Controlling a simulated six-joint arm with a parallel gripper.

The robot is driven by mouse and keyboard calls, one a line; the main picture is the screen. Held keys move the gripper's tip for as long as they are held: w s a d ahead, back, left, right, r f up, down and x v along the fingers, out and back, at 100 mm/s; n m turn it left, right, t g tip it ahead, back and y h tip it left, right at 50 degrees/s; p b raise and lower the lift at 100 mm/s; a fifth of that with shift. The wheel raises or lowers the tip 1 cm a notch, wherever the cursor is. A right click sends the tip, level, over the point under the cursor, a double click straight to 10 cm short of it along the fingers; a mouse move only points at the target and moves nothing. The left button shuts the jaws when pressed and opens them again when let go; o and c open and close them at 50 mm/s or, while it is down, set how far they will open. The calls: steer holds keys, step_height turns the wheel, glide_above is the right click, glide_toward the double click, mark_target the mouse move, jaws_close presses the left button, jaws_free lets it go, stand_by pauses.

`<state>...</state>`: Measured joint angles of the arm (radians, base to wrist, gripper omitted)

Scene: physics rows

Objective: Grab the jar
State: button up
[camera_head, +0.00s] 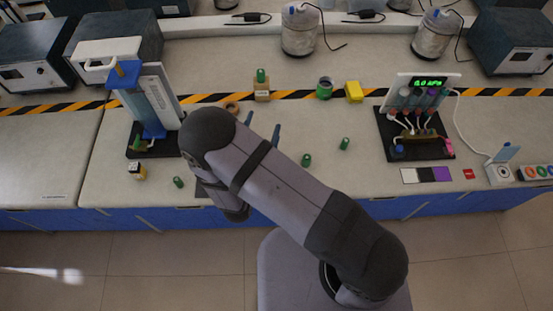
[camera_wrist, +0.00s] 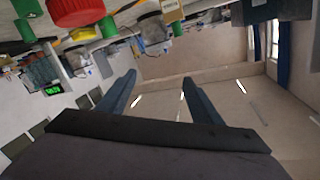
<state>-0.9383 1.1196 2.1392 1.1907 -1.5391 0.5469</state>
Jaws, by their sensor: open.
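My gripper (camera_head: 262,126) is open and empty above the bench. Its two blue-grey fingers also show in the wrist view (camera_wrist: 160,80), with nothing between them. I cannot tell for sure which thing is the jar. A squat green and grey round container (camera_head: 324,88) stands on the striped band, right of my gripper and beyond it. Two large pale jar-like vessels with bluish tops stand at the back, one near the middle (camera_head: 300,30) and one to the right (camera_head: 436,35). My gripper touches none of these. My arm hides part of the bench.
A yellow block (camera_head: 354,91) and a green-capped item on a tan block (camera_head: 262,85) stand near the green container. Small green cylinders (camera_head: 306,160) lie near my arm. A blue-and-white apparatus (camera_head: 150,100) stands left. A display rig (camera_head: 417,115) stands right.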

steer(key=s+d+f+n+b, duration=0.1)
steer(key=s+f+b, duration=0.1)
steer(key=f, duration=0.1)
steer(key=s+d+f+n+b, duration=0.1)
steer(key=s+f+n+b, duration=0.1)
steer(key=s+f+b, duration=0.1)
steer(key=s+d+f+n+b, duration=0.1)
steer(key=s+f+b, duration=0.1)
steer(key=f+b, duration=0.1)
steer(key=shift+s+d+f+n+t+h, duration=0.1)
steer(key=shift+s+f+n+t+h, duration=0.1)
steer(key=shift+f, duration=0.25)
steer(key=shift+s+d+f+n+t+h, duration=0.1)
steer(key=shift+s+f+n+t, duration=0.1)
steer(key=shift+f, duration=0.2)
steer(key=shift+r, duration=0.1)
steer(key=shift+w+d+p, duration=0.2)
steer(key=shift+w+p, duration=0.25)
steer(key=shift+w, duration=0.1)
steer(key=shift+a+p+x, duration=0.15)
steer(key=shift+p+x, duration=0.65)
steer(key=shift+x, duration=0.75)
steer(key=shift+a+p+x, duration=0.15)
steer(key=shift+p+x, duration=0.65)
steer(key=shift+x, duration=0.75)
steer(key=c, duration=1.4)
